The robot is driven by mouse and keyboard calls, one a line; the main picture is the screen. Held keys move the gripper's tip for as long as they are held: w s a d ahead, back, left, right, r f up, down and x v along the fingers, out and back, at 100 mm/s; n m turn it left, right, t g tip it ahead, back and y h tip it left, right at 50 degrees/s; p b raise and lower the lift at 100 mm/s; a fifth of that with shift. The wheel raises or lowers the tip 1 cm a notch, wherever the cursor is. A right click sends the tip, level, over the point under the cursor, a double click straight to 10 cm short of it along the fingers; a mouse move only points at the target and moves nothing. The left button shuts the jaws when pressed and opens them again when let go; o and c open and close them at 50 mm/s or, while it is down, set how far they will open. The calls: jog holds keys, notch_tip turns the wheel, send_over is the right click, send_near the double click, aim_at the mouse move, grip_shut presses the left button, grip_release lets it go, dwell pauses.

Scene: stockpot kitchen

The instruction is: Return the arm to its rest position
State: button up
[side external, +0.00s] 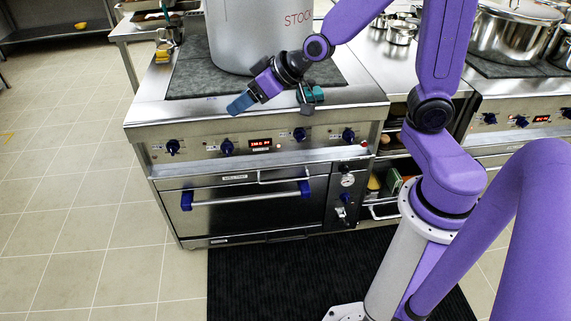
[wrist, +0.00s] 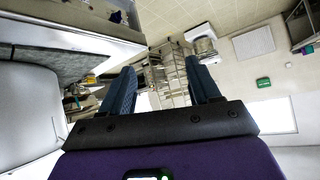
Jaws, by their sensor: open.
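My gripper (side external: 241,103) is in front of the stove's top left part in the side external view, with blue fingers pointing down and to the left. In the wrist view my gripper (wrist: 162,88) shows two blue fingers spread apart with nothing between them. My purple arm reaches in from the right and is bent, with its forearm raised over the stove front. The gripper appears beside the large grey stockpot (side external: 240,40), which stands on the dark cooktop (side external: 195,75). Whether it touches the pot or stove cannot be told.
The stove (side external: 250,140) has blue knobs and an oven door with a handle. Steel pots (side external: 510,35) stand on the right range. A small yellow item (side external: 162,56) sits at the back left. Tiled floor (side external: 75,170) is clear at left. A black mat (side external: 270,275) lies in front.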

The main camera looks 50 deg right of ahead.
jog(key=w+d+m+t+h, duration=0.35)
jog(key=w+d, duration=0.25)
jog(key=d, duration=0.3)
notch_tip(320, 180, up, 2)
jog(key=m+h, duration=0.6)
jog(key=h, duration=0.7)
send_over(301, 140)
jog(key=v, duration=0.5)
notch_tip(301, 140, down, 39)
jog(key=shift+d+f, duration=0.2)
jog(key=shift+f, duration=0.05)
jog(key=shift+x, duration=2.5)
jog(key=shift+c, duration=0.3)
jog(key=c, duration=0.8)
